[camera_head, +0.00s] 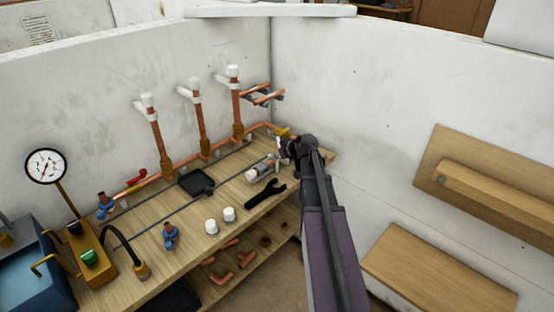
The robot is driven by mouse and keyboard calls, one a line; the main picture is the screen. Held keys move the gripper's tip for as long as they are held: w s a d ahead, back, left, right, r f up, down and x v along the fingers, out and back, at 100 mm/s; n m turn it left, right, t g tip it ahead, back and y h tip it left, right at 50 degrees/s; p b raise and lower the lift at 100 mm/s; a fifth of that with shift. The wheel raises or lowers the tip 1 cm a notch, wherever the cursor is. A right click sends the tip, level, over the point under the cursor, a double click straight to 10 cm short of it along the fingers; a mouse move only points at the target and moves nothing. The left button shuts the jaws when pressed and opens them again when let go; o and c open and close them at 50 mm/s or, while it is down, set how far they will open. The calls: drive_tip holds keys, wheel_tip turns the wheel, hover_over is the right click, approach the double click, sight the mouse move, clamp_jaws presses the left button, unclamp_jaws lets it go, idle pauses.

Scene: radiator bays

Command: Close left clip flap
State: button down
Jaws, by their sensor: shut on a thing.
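Three upright copper pipes stand along the white wall, each with a white clip and a white cap at its top. The left clip (139,105) is at the top of the left pipe (157,137). The middle clip (184,93) and right clip (222,80) sit on the other two pipes. Flap positions are too small to tell. My gripper (279,155) is over the bench's right end, well right of the left clip. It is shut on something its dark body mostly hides. A grey-white cylinder (258,173) shows right beside the fingers.
The wooden bench (150,210) carries a black wrench (265,193), a dark square pad (196,182), two white caps (220,220), blue valves and a gauge (46,166). Copper elbows lie on the lower shelf. A wooden wall shelf (490,190) is at right.

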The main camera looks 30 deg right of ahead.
drive_tip(key=shift+s+d+f+t+y+b, duration=0.25)
drive_tip(key=shift+f+t+b, duration=0.25)
drive_tip(key=shift+b, duration=0.25)
drive_tip(key=shift+w+a+r, duration=0.1)
drive_tip(key=shift+a+r, duration=0.05)
drive_tip(key=c, duration=0.5)
unclamp_jaws()
drive_tip(key=shift+w+r+p, duration=0.1)
drive_tip(key=shift+r+p, duration=0.15)
drive_tip(key=shift+p, duration=0.15)
